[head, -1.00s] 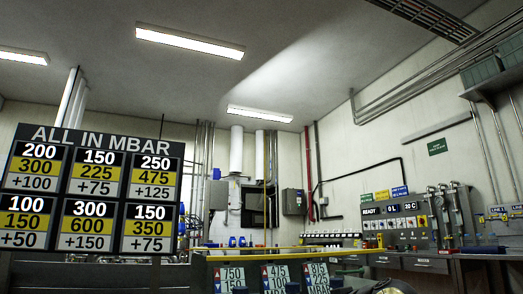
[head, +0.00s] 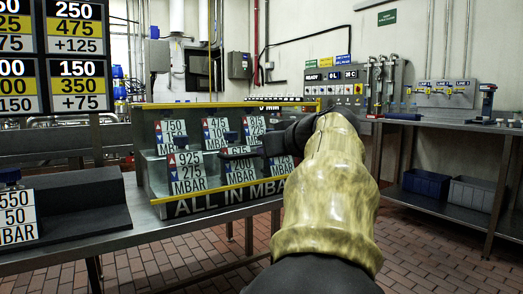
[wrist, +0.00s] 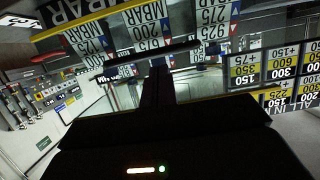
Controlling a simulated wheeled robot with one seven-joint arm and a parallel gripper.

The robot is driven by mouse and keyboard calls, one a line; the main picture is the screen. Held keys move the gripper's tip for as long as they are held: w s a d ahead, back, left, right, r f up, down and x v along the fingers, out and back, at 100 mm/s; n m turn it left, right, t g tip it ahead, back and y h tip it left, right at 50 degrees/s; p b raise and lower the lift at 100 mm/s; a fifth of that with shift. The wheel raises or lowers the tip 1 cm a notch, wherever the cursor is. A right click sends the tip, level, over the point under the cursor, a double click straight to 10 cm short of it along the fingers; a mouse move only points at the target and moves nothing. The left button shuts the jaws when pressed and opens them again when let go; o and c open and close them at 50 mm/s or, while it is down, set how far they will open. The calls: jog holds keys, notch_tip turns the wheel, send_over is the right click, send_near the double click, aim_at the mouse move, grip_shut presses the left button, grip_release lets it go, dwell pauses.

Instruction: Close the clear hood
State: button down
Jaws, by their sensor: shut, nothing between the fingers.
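The stepped valve rack (head: 222,201) with "ALL IN MBAR" on its front stands on the metal table, with yellow edging. A yellow-edged rim (head: 225,104) runs along its top back; it may be the clear hood's edge, but I cannot make out the clear panel itself. Several number cards (head: 187,173) and blue-topped valves stand on the steps. My gripper (head: 245,154) is dark, shut and empty, in front of the cards at the rack's right half. In the wrist view, the gripper (wrist: 150,60) shows before upside-down cards. Whether it touches anything is unclear.
A dark grey block (head: 80,206) and another card (head: 17,217) are on the table at left. A sign board (head: 75,60) hangs behind. Brick floor is open between.

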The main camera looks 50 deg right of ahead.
jog(key=s+a+f+b, duration=0.1)
jog(key=s+f+b, duration=0.1)
jog(key=s, duration=0.5)
jog(key=shift+s+a+f+b, duration=0.15)
jog(key=shift+a+f+b, duration=0.15)
jog(key=shift+b, duration=0.45)
jog(key=shift+w, duration=0.2)
